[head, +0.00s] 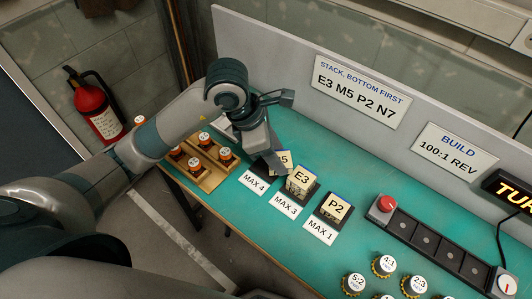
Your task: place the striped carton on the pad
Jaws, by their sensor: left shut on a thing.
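My left gripper (270,158) reaches down over the bench and is shut on the carton marked with a 5 (285,158), which is mostly hidden behind the fingers. A pale yellow carton marked E3 (300,184) stands upright on a dark pad (312,195) just right of the gripper. Another carton marked P2 (335,207) stands on a dark pad farther right. At this size I cannot tell which carton is the striped one. Whether the held carton touches its base is hidden. My right gripper is not in view.
White labels MAX 4 (258,182), MAX 3 (285,205) and MAX 1 (319,231) lie in front of the cartons. A wooden tray (212,180) of small orange-sided parts is left. A dark strip with a red button (386,203) and several gears (383,264) are right. A wall panel runs behind.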

